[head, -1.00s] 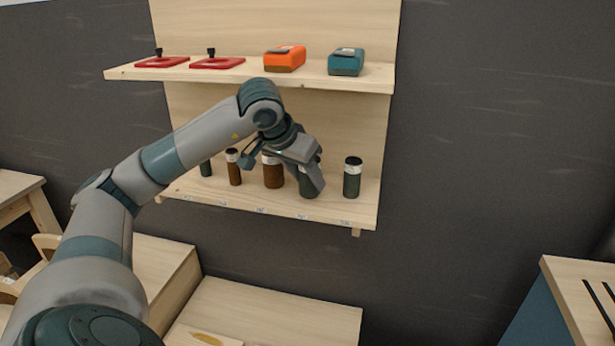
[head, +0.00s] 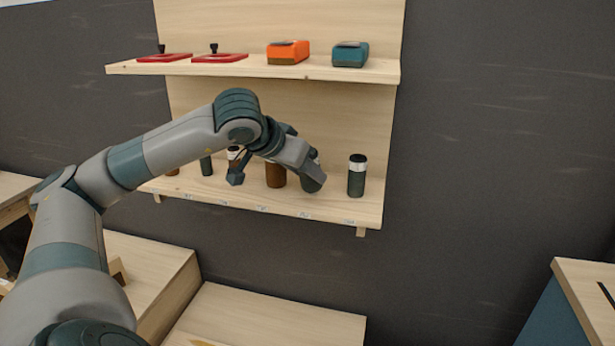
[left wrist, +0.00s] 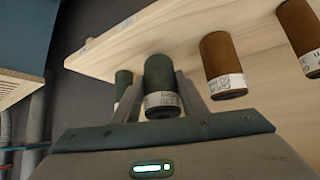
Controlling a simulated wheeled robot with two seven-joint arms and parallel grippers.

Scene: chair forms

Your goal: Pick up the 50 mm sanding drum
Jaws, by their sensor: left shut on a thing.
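The sanding drums are upright cylinders, dark green or brown with pale label bands, standing in a row on the lower shelf (head: 335,207). My left gripper (head: 312,178) reaches in from the left. It is shut on a dark green drum (left wrist: 160,72), second from the right in the row in the head view. The gripper hides most of this drum in the head view. My right gripper is not in view.
A green drum (head: 357,177) stands to the right of the held one, and a brown drum (head: 275,175) to its left, both close. The upper shelf (head: 220,69) above carries red items, an orange box (head: 288,53) and a teal box (head: 350,55).

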